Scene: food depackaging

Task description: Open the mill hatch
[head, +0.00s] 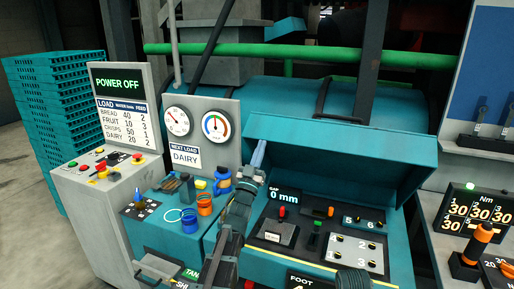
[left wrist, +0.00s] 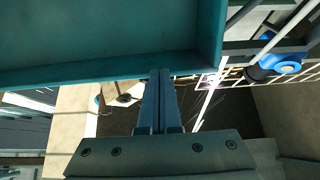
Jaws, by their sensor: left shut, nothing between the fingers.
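The mill hatch (head: 340,160) is a wide teal lid on the mill's front. It stands tilted up, with its front rim raised above a control panel (head: 318,238). My left gripper (head: 260,150) is shut and empty at the lid's left end, pointing up. In the left wrist view its closed fingers (left wrist: 160,74) reach the lower edge of a teal panel (left wrist: 110,50), which looks like the lid. I cannot tell whether they touch it. My right gripper is not seen.
A teal box with orange rings (head: 204,204) and a blue knob (head: 222,178) stands left of my arm. A grey console (head: 110,200) reads POWER OFF. Two gauges (head: 215,124) sit behind. A torque display (head: 478,210) stands on the right. A green pipe (head: 300,52) crosses behind.

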